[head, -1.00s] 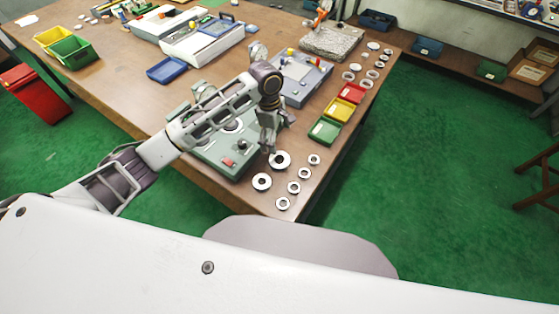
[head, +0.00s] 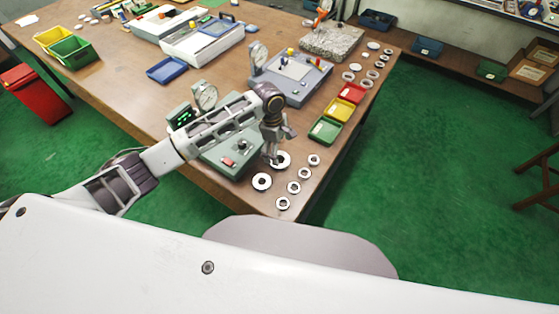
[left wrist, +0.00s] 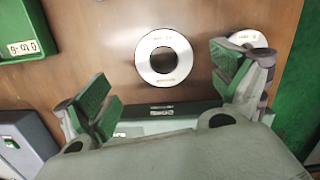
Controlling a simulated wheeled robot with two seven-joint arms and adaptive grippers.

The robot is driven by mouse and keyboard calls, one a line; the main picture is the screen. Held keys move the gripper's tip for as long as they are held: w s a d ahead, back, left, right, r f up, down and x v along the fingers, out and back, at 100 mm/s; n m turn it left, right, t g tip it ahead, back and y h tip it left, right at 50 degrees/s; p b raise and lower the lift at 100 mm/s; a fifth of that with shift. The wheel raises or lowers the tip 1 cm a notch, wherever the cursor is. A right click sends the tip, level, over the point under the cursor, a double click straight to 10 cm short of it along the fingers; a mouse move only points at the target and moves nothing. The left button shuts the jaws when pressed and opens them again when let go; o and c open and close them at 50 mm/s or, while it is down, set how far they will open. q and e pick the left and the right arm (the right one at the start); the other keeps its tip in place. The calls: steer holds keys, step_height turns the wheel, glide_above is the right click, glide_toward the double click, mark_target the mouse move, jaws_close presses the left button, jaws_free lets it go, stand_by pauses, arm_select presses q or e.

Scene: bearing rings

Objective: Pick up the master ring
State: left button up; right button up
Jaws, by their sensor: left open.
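A large steel ring (head: 283,158) with a dark centre lies flat near the table's front right corner. A ring with small lettering (left wrist: 145,62) lies ahead of the jaws in the left wrist view and appears to be the same one. The lettering is too small to read, so I cannot confirm which ring is the master ring. My left gripper (head: 271,161) points down beside the large ring and partly covers its left edge. Its jaws (left wrist: 165,92) are apart and empty. Another large ring (head: 262,182) lies nearer the front. My right gripper is out of view.
Several smaller rings (head: 294,187) lie to the right, near the table edge. A grey-green gauge unit (head: 228,160) stands close on the left. Green (head: 325,131), yellow (head: 339,109) and red (head: 352,92) bins stand behind. Bare tabletop surrounds the rings.

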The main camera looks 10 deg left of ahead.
mark_target(280, 162)
arm_select(q)
steer(key=shift+s+d+f, duration=0.1)
steer(key=shift+s+f, duration=0.05)
steer(key=shift+f, duration=1.1)
steer(key=shift+s+d+f, duration=0.1)
steer(key=shift+s+f, duration=0.05)
steer(key=shift+f, duration=1.05)
steer(key=shift+r, duration=0.1)
steer(key=c, duration=1.6)
steer(key=shift+r, duration=0.15)
steer(key=shift+r, duration=4.85)
